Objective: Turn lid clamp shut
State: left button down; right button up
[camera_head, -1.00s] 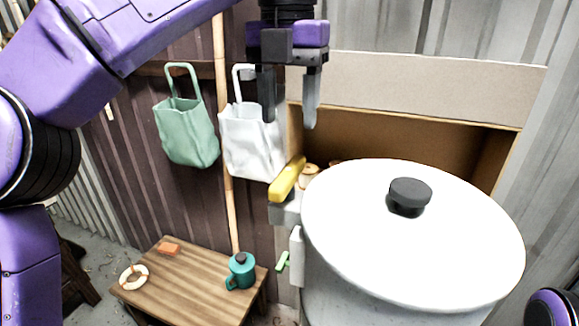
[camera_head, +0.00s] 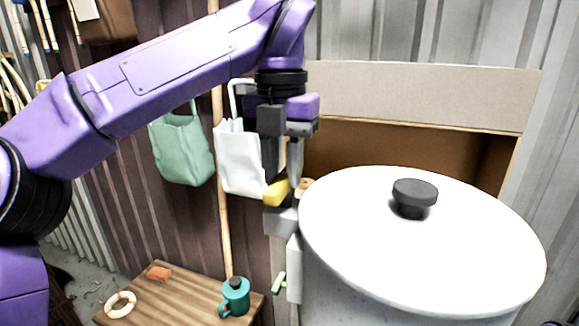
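The lid clamp has a yellow handle (camera_head: 276,192) on a grey block at the left rim of the large pot; it shows in the head view. My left gripper (camera_head: 283,180) points down at the handle. Its fingertips are at the handle's far part, which they hide; the near yellow end sticks out below them. A narrow gap shows between the fingers higher up. I cannot tell whether they press on the handle. The white lid (camera_head: 370,230) with a black knob (camera_head: 413,195) lies on the pot. My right gripper is not in view.
A wooden table (camera_head: 185,298) at lower left holds a teal jug (camera_head: 235,296), a ring (camera_head: 121,304) and an orange block (camera_head: 159,272). A green bag (camera_head: 182,150) and a white bag (camera_head: 238,160) hang behind my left arm. An open-fronted box (camera_head: 410,150) stands behind the pot.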

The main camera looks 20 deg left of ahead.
pick_arm(q)
jog(key=m+p, duration=0.2)
jog(key=shift+r+p, duration=0.2)
jog(key=shift+p, duration=0.1)
jog(key=m+p, duration=0.4)
jog(key=p, duration=0.1)
jog(key=m+p, duration=0.9)
jog(key=p, duration=0.1)
jog(key=shift+w+a+m+p, duration=0.25)
jog(key=shift+a+m+p, duration=0.05)
jog(key=shift+p, duration=0.05)
jog(key=shift+f+m+p, duration=0.2)
jog(key=shift+m+p, duration=0.8)
jog(key=shift+p, duration=0.1)
jog(key=shift+f+m+p, duration=0.1)
jog(key=shift+m+p, duration=0.2)
jog(key=shift+f, duration=0.1)
